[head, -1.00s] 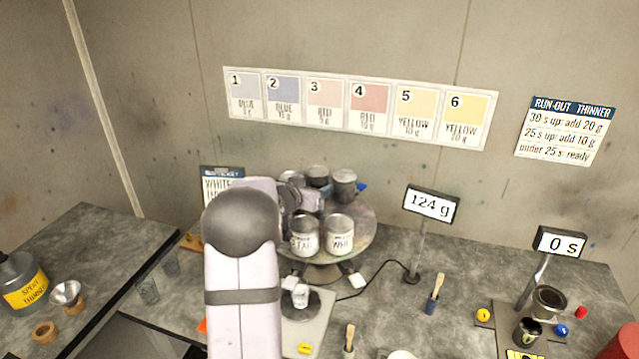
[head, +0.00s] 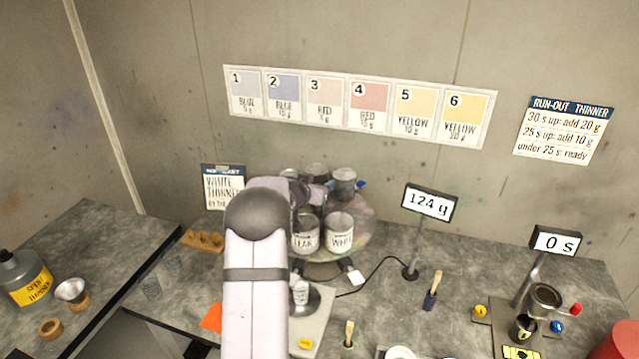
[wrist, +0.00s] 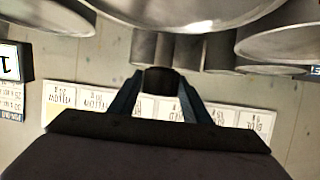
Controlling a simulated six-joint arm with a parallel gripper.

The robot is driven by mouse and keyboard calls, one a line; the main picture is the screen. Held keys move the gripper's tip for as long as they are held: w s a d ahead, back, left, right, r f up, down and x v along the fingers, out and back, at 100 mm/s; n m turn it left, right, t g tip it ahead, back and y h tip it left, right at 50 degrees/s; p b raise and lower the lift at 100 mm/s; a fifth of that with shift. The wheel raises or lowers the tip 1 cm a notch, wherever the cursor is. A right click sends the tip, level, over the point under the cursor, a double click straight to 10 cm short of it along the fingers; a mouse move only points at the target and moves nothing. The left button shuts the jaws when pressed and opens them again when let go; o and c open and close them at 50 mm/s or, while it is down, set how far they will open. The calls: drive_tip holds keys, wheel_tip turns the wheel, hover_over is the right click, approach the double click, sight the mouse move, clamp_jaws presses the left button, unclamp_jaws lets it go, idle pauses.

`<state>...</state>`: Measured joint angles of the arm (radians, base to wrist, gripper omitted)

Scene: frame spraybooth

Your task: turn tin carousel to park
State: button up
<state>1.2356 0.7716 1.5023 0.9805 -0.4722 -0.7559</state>
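The tin carousel (head: 362,228) is a round, paint-stained turntable on the bench in the head view. I cannot tell whether that block is a held part or the fingertips. Large tin rims (wrist: 190,15) fill the top of that view.
A scale display reading 124 g (head: 430,203) stands right of the carousel. A pale plate with a small cup (head: 300,290) is in front, partly behind my arm. A timer display (head: 556,241) and run-out cup (head: 544,300) are farther right.

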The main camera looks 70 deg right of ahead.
clamp_jaws()
drive_tip(key=shift+r+m+g+p, duration=0.2)
drive_tip(key=shift+m+g+p, duration=0.1)
drive_tip(key=shift+m+p, duration=0.1)
drive_tip(key=shift+w+m+g+p, duration=0.1)
drive_tip(key=shift+m+g+p, duration=0.2)
drive_tip(key=shift+m+g, duration=0.25)
drive_tip(key=shift+d+m+g+y, duration=0.1)
drive_tip(key=shift+m+g+y, duration=0.7)
drive_tip(key=shift+m+g, duration=0.85)
drive_tip(key=shift+g, duration=0.5)
drive_tip(key=shift+r+m+g+y, duration=0.2)
drive_tip(key=shift+m+g+y, duration=0.4)
drive_tip(key=shift+m+g, duration=0.25)
drive_tip(key=shift+f+m+y, duration=0.1)
drive_tip(key=shift+m+y, duration=0.2)
drive_tip(key=shift+m, duration=0.05)
